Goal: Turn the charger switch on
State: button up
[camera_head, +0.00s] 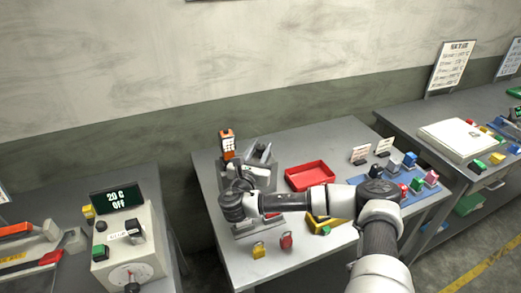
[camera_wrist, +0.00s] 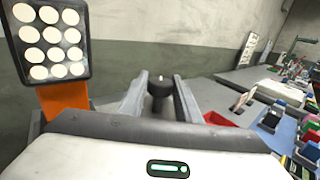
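My gripper (camera_wrist: 160,98) is open, its two grey fingers apart at the middle of the wrist view. A dark upright piece with a small pale tip (camera_wrist: 160,82) shows between the fingers; I cannot tell if it is touched or is the charger switch. An orange device with a dark panel of pale round dots (camera_wrist: 55,45) stands close on the left. The same orange device (camera_head: 227,145) stands at the back left of the middle table in the head view, beside grey parts. My arm hides part of this area. No charger or switch is clearly identifiable.
A red tray (camera_head: 311,176) lies right of my gripper on the grey table (camera_head: 215,215). Coloured blocks (camera_head: 410,159) and small signs stand farther right.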

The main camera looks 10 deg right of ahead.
jog(key=o, duration=0.3)
jog(key=shift+s+a, duration=0.1)
jog(key=v, duration=1.1)
jog(key=shift+s, duration=0.35)
jog(key=shift+a, duration=0.1)
